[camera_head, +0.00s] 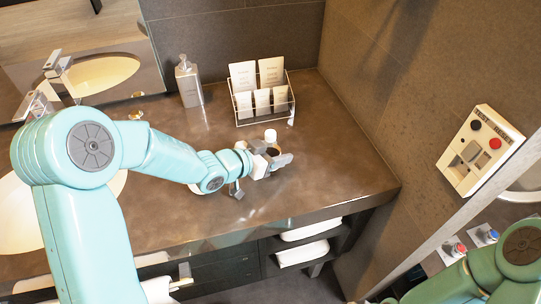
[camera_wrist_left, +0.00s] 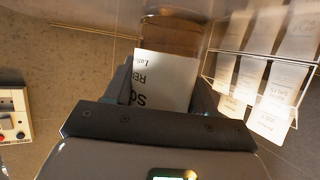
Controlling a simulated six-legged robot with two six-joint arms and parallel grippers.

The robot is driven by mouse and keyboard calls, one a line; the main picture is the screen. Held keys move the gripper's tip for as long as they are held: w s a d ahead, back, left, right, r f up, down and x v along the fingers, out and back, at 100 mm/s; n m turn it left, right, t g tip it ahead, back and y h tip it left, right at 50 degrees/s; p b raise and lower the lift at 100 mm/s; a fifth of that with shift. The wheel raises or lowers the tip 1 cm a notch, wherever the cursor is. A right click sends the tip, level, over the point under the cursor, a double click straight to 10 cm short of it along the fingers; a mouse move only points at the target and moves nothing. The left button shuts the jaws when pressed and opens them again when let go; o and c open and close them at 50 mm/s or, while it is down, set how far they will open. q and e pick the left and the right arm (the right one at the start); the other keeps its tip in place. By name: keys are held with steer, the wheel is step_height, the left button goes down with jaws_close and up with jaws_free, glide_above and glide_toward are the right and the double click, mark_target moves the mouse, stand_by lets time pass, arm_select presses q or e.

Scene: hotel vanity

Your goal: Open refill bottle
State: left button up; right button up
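The refill bottle, amber with a white cap (camera_head: 270,135), stands upright on the counter, right of the middle in the head view. My left gripper (camera_head: 275,160) is at the bottle, with its fingers around the body below the cap. In the left wrist view the bottle's white label (camera_wrist_left: 165,80) fills the space between the two dark fingers (camera_wrist_left: 165,95), which look closed on its sides. The gripper hides part of the bottle's lower body in the head view. My right arm shows at the lower right, and its gripper is out of view.
A wire rack (camera_head: 262,115) with white packets stands behind the bottle, near a grey pump dispenser (camera_head: 188,82). A wall panel (camera_head: 482,150) with buttons is at the right. Basins with taps are at the left. The counter (camera_head: 345,165) right of the gripper is clear.

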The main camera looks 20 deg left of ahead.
arm_select(q)
steer(key=shift+s, duration=0.1)
steer(key=shift+r, duration=0.1)
steer(key=shift+r, duration=0.5)
step_height(320, 180, up, 9)
steer(key=p, duration=0.2)
steer(key=shift+p, duration=0.3)
step_height(320, 180, up, 10)
steer(key=p, duration=0.5)
steer(key=shift+o, duration=0.8)
steer(key=c, duration=0.5)
